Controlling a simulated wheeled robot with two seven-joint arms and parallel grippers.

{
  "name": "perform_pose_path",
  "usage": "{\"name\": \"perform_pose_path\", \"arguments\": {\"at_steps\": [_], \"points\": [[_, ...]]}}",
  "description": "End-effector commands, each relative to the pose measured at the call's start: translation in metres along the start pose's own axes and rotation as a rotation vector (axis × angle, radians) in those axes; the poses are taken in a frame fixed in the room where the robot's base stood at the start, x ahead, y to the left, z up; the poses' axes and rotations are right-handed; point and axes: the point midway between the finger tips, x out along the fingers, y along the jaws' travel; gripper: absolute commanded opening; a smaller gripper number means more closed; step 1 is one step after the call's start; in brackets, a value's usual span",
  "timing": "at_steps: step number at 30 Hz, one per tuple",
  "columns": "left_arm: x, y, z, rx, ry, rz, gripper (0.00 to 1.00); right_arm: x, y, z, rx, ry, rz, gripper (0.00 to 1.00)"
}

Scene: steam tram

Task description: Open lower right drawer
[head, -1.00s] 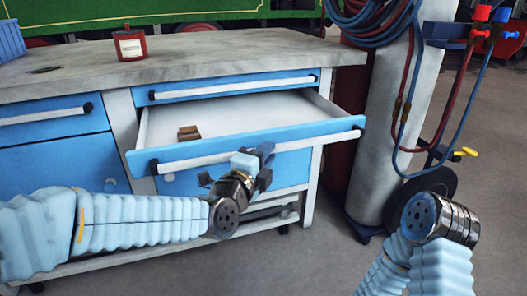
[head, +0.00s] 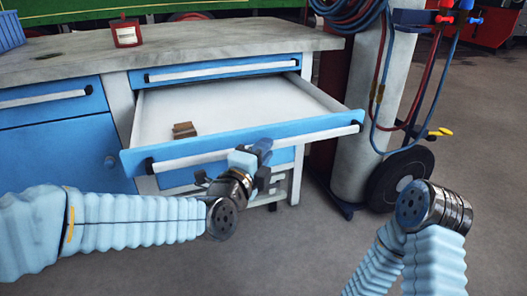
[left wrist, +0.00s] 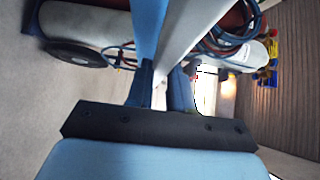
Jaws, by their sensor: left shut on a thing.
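The lower right drawer (head: 215,106) of the workbench is pulled well out under a shut, shallow top drawer (head: 215,71). It has a white interior, a blue front and a long white bar handle (head: 305,137) with dark end caps. A small brown block (head: 184,130) lies inside. In the left wrist view, the dark fingers (left wrist: 165,88) close around the white bar (left wrist: 188,35) beside the blue front (left wrist: 148,30). My right arm is at the lower right; its fingers do not show.
A red can (head: 127,33) stands on the grey bench top (head: 60,64), with a blue bin (head: 10,31) at far left. A gas cylinder (head: 360,125) on a wheeled cart with hoses stands right of the drawer. The floor in front (head: 300,250) is clear.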

Motion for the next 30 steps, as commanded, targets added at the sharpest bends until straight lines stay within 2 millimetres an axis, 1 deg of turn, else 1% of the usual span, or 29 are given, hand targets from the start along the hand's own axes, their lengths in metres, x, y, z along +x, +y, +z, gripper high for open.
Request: {"name": "perform_pose_path", "arguments": {"at_steps": [3,4,8,9,17,20,23,26,30], "points": [[0.0,0.002,0.001,0.0,-0.002,0.005,0.0,0.0,0.0,0.0,0.0,0.0,0.0,0.43],[0.0,0.002,0.001,0.0,-0.002,0.005,0.24,0.0,0.0,0.0,0.0,0.0,0.0,0.43],[0.0,0.002,0.001,0.0,-0.002,0.004,0.44,0.0,0.0,0.0,0.0,0.0,0.0,0.43],[0.0,0.001,0.001,0.0,-0.002,0.003,0.47,0.0,0.0,0.0,0.0,0.0,0.0,0.43],[-0.001,0.0,0.0,0.0,-0.001,0.001,0.47,0.0,0.0,0.0,0.0,0.0,0.0,0.43],[-0.007,-0.001,0.0,-0.001,0.0,0.0,0.47,-0.001,0.0,0.0,0.0,0.0,0.0,0.43],[-0.024,-0.001,0.001,-0.002,-0.001,0.0,0.47,-0.002,-0.001,0.0,0.0,0.0,0.0,0.43],[-0.048,-0.002,0.001,-0.002,0.0,-0.001,0.47,-0.005,-0.001,0.0,0.0,0.001,0.001,0.43],[-0.086,-0.002,0.001,-0.002,-0.001,-0.001,0.47,-0.009,-0.002,-0.001,0.001,0.002,0.002,0.43]]}}
